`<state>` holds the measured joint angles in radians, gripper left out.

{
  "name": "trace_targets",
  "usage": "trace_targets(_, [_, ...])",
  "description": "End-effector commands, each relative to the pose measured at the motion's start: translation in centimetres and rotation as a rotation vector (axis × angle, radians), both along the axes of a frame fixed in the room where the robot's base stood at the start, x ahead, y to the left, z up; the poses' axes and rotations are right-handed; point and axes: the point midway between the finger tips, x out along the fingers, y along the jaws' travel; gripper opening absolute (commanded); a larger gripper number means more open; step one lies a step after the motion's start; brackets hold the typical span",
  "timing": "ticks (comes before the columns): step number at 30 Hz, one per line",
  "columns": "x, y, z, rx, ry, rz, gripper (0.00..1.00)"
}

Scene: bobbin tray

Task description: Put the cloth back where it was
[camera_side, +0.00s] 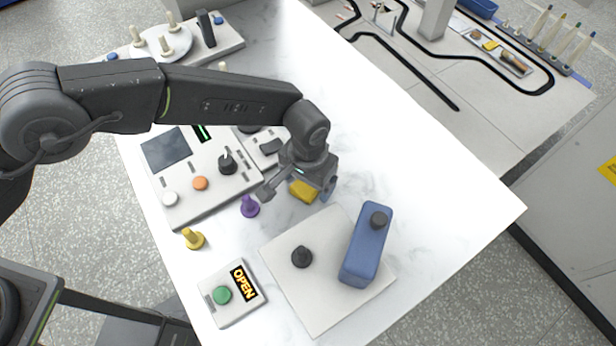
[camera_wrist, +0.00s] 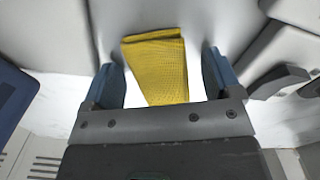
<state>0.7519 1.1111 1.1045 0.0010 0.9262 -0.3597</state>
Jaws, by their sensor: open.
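The yellow cloth (camera_side: 303,191) lies folded on the white table, just below my gripper in the side view. In the wrist view the cloth (camera_wrist: 158,68) is between the two blue fingertips of my gripper (camera_wrist: 165,82), with a gap on each side. The gripper (camera_side: 299,192) is open and holds nothing. It partly hides the cloth in the side view. I cannot tell how high the fingertips are above the table.
A purple bobbin (camera_side: 250,207) and a yellow bobbin (camera_side: 193,239) stand left of the cloth. A pale plate (camera_side: 318,301) with a black knob and a blue block (camera_side: 366,248) is in front. A control panel (camera_side: 190,203) is behind left. The table's right side is clear.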

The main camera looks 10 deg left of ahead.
Motion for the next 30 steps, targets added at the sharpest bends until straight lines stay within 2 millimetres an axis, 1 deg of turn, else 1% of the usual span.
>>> trace_targets(2, [0.0, 0.0, 0.3, 0.0, -0.001, 0.0, 0.84])
trace_targets(5, [0.0, 0.0, 1.3, -0.002, -0.002, 0.0, 0.84])
trace_targets(8, [0.0, 0.0, 3.0, -0.002, -0.002, 0.0, 0.84])
trace_targets(15, [0.0, 0.0, 8.2, -0.002, -0.002, 0.0, 0.84])
trace_targets(18, [0.0, 0.0, 9.9, -0.002, -0.002, 0.0, 0.84])
trace_targets(21, [0.0, 0.0, 11.2, -0.002, -0.001, 0.0, 0.84])
trace_targets(25, [0.0, 0.0, 12.1, 0.0, 0.0, 0.0, 0.84])
trace_targets(30, [0.0, 0.0, 12.3, 0.0, 0.0, 0.0, 0.84])
